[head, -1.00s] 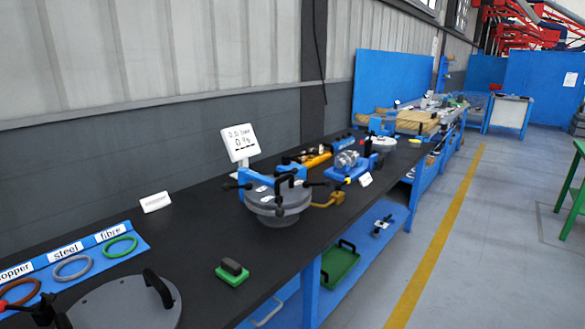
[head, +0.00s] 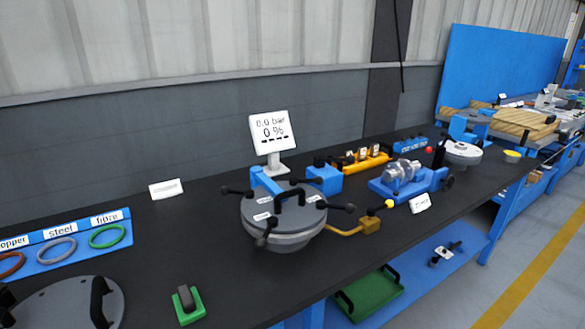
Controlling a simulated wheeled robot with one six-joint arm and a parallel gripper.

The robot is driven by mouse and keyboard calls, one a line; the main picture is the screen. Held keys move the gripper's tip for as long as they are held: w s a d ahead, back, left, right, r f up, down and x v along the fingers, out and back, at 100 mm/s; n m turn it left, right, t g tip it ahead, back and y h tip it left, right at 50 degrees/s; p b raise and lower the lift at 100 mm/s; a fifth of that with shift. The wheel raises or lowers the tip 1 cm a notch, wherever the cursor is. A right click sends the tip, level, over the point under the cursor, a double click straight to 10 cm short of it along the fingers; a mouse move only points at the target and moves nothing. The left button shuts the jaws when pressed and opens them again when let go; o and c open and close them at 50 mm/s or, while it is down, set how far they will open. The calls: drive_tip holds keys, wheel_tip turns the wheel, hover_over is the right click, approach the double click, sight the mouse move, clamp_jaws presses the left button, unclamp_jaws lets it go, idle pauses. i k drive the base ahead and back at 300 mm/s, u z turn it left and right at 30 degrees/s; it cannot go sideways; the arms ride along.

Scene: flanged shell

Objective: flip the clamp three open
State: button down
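The flanged shell (head: 283,219) stands on the black bench, a round grey vessel with a lid and a black arched handle (head: 289,194). Several black-knobbed clamps sit around its rim. One clamp (head: 264,236) points to the front, one clamp (head: 340,207) sticks out to the right, and one clamp (head: 235,191) sticks out to the left. White labels lie on the lid, but their text is too small to read, so I cannot tell which clamp is three. My gripper is not in view.
A loose grey lid (head: 72,303) and a green block (head: 188,304) lie at front left. The bench between is clear.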

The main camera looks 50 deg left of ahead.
sight(318, 180)
drive_tip(key=u, duration=0.7)
drive_tip(key=i, duration=0.95)
drive_tip(key=u, duration=1.2)
drive_tip(key=i, duration=0.35)
drive_tip(key=u, duration=0.35)
